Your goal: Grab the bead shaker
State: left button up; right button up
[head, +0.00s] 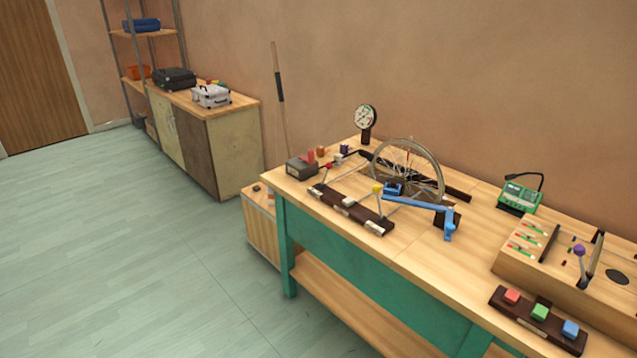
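I cannot make out a thing that is clearly the bead shaker. The workbench (425,250) has a wooden top and teal frame and carries many small items. A spoked wheel (418,160) stands on it, with a blue jointed piece (425,204) in front. A dark bar with pale blocks (338,204) lies at the front edge, near a yellow-tipped rod (378,190). A dark box (301,168) with red and orange pieces around it sits at the left end. Neither of my grippers shows in the head view.
A round dial on a stand (366,118) is at the bench's back. A green meter (518,195), wooden box (560,268) and three-button board (538,318) are at right. A cabinet (230,148) holds cases; a shelf (130,33) stands behind. The floor (110,260) at left is clear.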

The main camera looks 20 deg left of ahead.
aim_at(271, 198)
jog(key=i+j+z, duration=0.1)
jog(key=i+j, duration=0.3)
jog(key=i+j+z, duration=0.1)
jog(key=i+j, duration=0.65)
jog(key=j, duration=0.2)
jog(key=i+j+z, duration=0.15)
jog(key=i+j, duration=0.2)
jog(key=j, duration=0.1)
